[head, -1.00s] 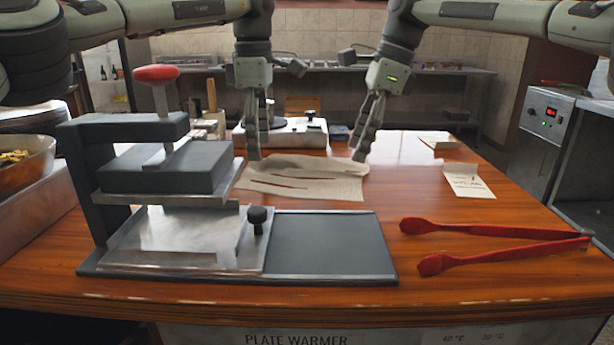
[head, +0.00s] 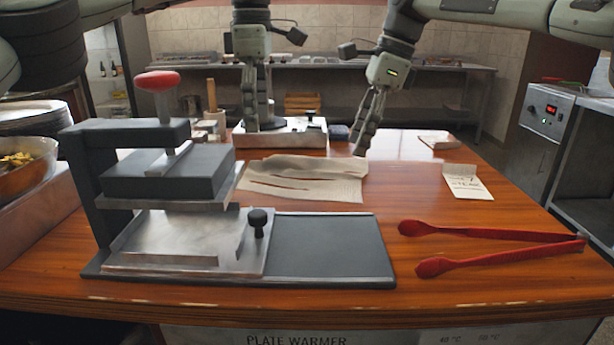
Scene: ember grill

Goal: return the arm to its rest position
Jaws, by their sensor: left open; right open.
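My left gripper (head: 250,122) hangs fingers-down, open and empty, in front of the white device at the back of the table. My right gripper (head: 366,138) hangs fingers-down and slightly tilted, open and empty. Its fingertips are by the far right corner of a beige cloth (head: 330,180) with dark stripes that lies on the table. Whether they touch the cloth I cannot tell. Both arms come in from the top of the view.
A press with a red knob (head: 157,81) stands on a dark base (head: 330,250) at left. Red tongs (head: 480,232) lie at right, with a small written card (head: 466,185) behind them. A white device (head: 284,137) stands at the back. A pan (head: 22,165) is at far left.

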